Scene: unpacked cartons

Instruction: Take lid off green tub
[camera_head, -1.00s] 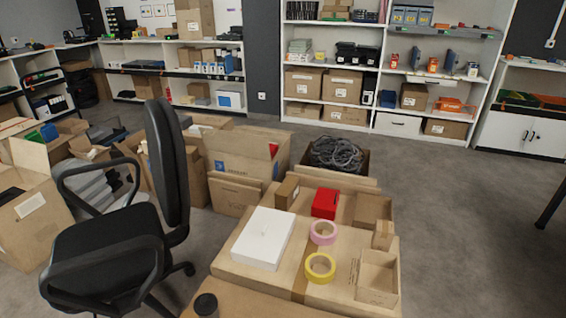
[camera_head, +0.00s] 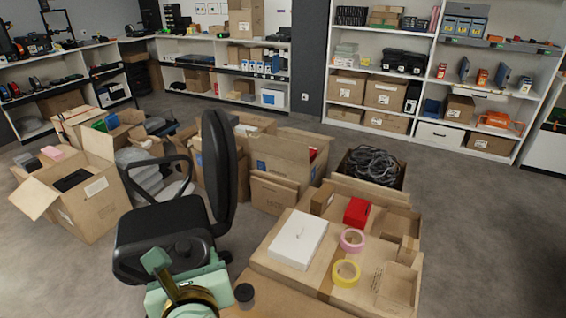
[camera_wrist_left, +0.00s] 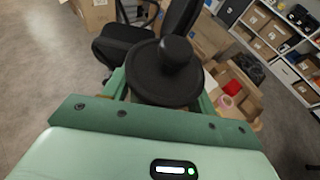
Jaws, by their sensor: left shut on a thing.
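A round black lid (camera_wrist_left: 160,82) with a thick black knob (camera_wrist_left: 177,53) fills the middle of the left wrist view. My left gripper (camera_head: 214,263) shows at the bottom left of the head view, in front of the chair. In the left wrist view its green fingers stand on either side of the lid, and it is shut on the lid. I cannot make out the green tub; whether it is under the lid is hidden. A small black round piece (camera_head: 243,293) shows right of the gripper at the cardboard's near left corner. My right gripper is not in view.
A black office chair (camera_head: 172,228) stands close behind the left gripper. To the right, the cardboard surface holds a white box (camera_head: 298,238), a red box (camera_head: 357,211), pink tape (camera_head: 352,240) and yellow tape (camera_head: 346,273). Open cartons lie beyond. Floor at the right is clear.

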